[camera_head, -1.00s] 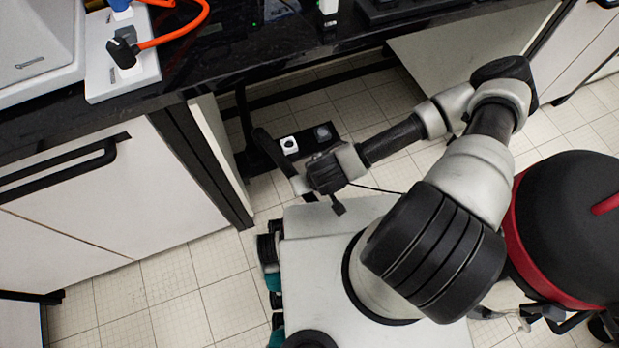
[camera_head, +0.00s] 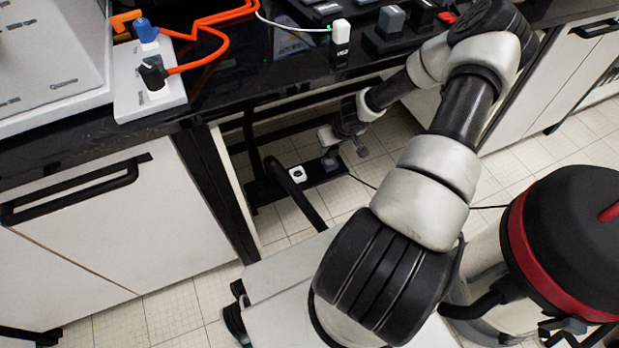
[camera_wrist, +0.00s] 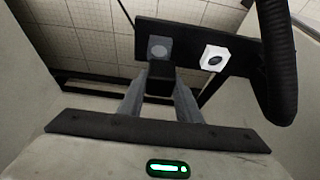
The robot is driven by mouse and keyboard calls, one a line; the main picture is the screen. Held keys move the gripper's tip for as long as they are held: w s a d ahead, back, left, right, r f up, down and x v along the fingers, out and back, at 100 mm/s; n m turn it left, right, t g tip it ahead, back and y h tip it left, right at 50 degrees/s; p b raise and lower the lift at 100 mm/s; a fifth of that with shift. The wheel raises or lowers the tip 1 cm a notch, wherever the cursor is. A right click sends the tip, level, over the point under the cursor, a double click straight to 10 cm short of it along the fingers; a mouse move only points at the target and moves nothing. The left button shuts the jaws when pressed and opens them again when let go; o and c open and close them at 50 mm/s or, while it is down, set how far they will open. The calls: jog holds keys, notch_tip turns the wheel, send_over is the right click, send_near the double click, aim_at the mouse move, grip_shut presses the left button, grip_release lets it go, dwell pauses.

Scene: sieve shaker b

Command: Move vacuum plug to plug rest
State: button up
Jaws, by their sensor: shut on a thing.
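In the wrist view my gripper (camera_wrist: 159,100) is shut on the vacuum plug (camera_wrist: 160,82), a dark block between its two grey fingers. Just beyond the plug is a grey square rest with a round mark (camera_wrist: 160,46), on a black board (camera_wrist: 187,45). The plug overlaps the rest's near edge in the picture; whether they touch I cannot tell. A white socket (camera_wrist: 214,59) sits to its right on the same board. In the head view my gripper (camera_head: 327,140) is below the countertop, near the board's right part; the plug is not clear there. The white socket (camera_head: 297,174) shows left of it.
A black hose (camera_wrist: 278,60) hangs at the right of the wrist view. The black countertop (camera_head: 235,75) overhangs the board. A black and red vacuum cleaner (camera_head: 565,235) stands at right, with a thin black cable on the floor.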

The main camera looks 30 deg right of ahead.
aim_at(331, 153)
jog(key=shift+w+d+r, duration=0.35)
jog(key=shift+w+r, duration=0.15)
jog(key=shift+w, duration=0.05)
jog(key=shift+f, duration=0.15)
jog(key=shift+f+b, duration=1.2)
jog(key=shift+f, duration=1.6)
jog(key=shift+f, duration=0.45)
jog(key=o, duration=1.1)
jog(key=p+v, duration=0.3)
jog(key=v, duration=1.4)
jog(key=shift+r, duration=0.3)
